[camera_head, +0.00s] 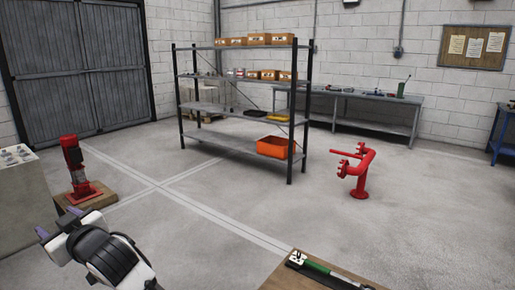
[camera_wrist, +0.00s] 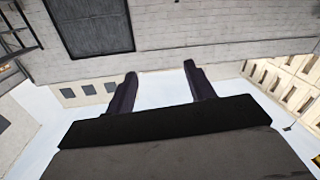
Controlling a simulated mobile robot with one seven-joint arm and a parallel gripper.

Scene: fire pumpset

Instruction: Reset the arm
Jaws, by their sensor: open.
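My gripper (camera_wrist: 160,88) shows in the wrist view with its two dark fingers spread apart and nothing between them. Behind the fingers are a white surface and a pale block wall, seen at an odd tilt. In the head view, my arm's white and black end is at the lower left, with a purplish finger (camera_head: 42,233) at its far left side. It is raised in front of the floor and touches nothing that I can see.
A red pump (camera_head: 75,165) stands on a wooden base at left, beside a grey cabinet (camera_head: 22,205). A metal shelf (camera_head: 225,141) holds boxes and an orange bin (camera_head: 278,148). Red piping (camera_head: 360,170) stands at right. A wooden table (camera_head: 280,278) with a green-handled tool (camera_head: 318,267) is in front.

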